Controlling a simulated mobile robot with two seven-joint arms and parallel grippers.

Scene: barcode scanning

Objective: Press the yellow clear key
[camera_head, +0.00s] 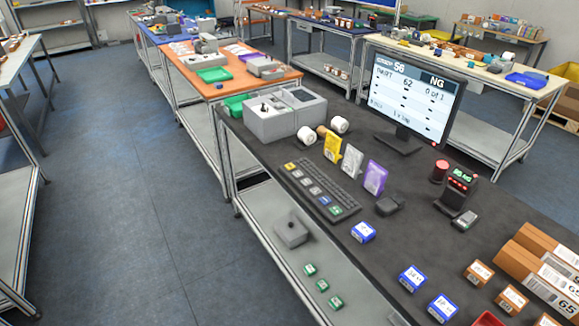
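A dark keyboard (326,181) lies near the left edge of the dark workbench. A small yellow key (290,166) sits at its far left end, with white, blue and green keys further along the same front row. The lettering on the keys is too small to read. A monitor (416,88) behind the keyboard shows "S6", "NG", "62" and "0 of 1". Neither of my grippers is in view, and nothing covers the yellow key.
Yellow, white and purple packets (375,178) stand just behind the keyboard. A grey box unit (285,113) and white rolls are beyond its far end. A blue-and-white box (363,232) sits near its close end. A scanner stand (458,190) is to the right.

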